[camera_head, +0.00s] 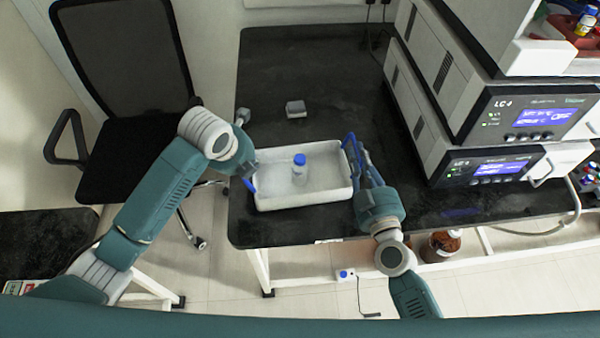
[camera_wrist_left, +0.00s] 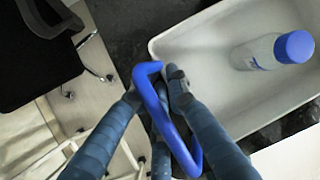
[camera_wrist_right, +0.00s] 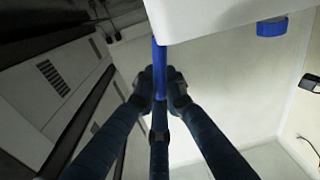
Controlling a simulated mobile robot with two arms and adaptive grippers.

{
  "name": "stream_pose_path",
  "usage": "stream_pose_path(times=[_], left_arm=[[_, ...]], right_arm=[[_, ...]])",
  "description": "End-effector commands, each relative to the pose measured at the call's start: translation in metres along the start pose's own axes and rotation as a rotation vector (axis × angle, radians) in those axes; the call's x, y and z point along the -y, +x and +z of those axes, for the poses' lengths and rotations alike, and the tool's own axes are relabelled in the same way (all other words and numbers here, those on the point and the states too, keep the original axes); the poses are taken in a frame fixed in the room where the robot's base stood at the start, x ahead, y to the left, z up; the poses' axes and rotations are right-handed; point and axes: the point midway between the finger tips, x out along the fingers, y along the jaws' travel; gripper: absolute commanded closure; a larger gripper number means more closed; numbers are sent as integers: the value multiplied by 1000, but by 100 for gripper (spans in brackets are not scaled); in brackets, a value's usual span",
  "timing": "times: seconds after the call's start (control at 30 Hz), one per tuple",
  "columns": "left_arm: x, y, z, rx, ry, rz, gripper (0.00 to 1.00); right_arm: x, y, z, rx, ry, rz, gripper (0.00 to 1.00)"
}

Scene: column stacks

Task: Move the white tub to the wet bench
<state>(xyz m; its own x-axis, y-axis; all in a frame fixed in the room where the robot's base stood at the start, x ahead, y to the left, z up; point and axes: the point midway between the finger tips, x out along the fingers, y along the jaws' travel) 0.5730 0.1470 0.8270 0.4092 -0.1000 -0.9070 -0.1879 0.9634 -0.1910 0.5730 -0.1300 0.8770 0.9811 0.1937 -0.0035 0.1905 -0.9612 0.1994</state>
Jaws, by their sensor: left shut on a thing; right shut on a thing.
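The white tub (camera_head: 262,200) is at the front part of the black bench, upright, with a white blue-capped bottle (camera_head: 299,172) standing inside. I cannot tell whether the tub rests on the bench or hangs just above it. My left gripper (camera_head: 249,176) is shut on the tub's left blue handle; the handle (camera_wrist_left: 150,90) crosses between its fingers in the left wrist view. My right gripper (camera_head: 358,172) is shut on the right blue handle (camera_head: 348,146). In the right wrist view its fingers (camera_wrist_right: 160,84) pinch that handle, with the tub wall (camera_wrist_right: 215,18) beside it.
The black bench (camera_head: 290,70) is clear behind the tub except for a small grey box (camera_head: 296,108). Stacked LC instruments (camera_head: 490,165) stand at the right. A black chair (camera_head: 125,60) is at the left. A brown bottle (camera_head: 440,245) sits below the bench.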

Motion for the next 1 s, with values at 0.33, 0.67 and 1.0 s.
stream_pose_path(times=[0.33,0.67,1.0], left_arm=[[10,-33,11,-5,8,-2,100],[12,-41,13,-8,10,-4,100],[13,-41,12,-9,10,-6,100]], right_arm=[[-2,1,-43,-9,3,-10,100],[-4,1,-52,-10,4,-10,100],[-4,2,-52,-11,5,-9,100]])
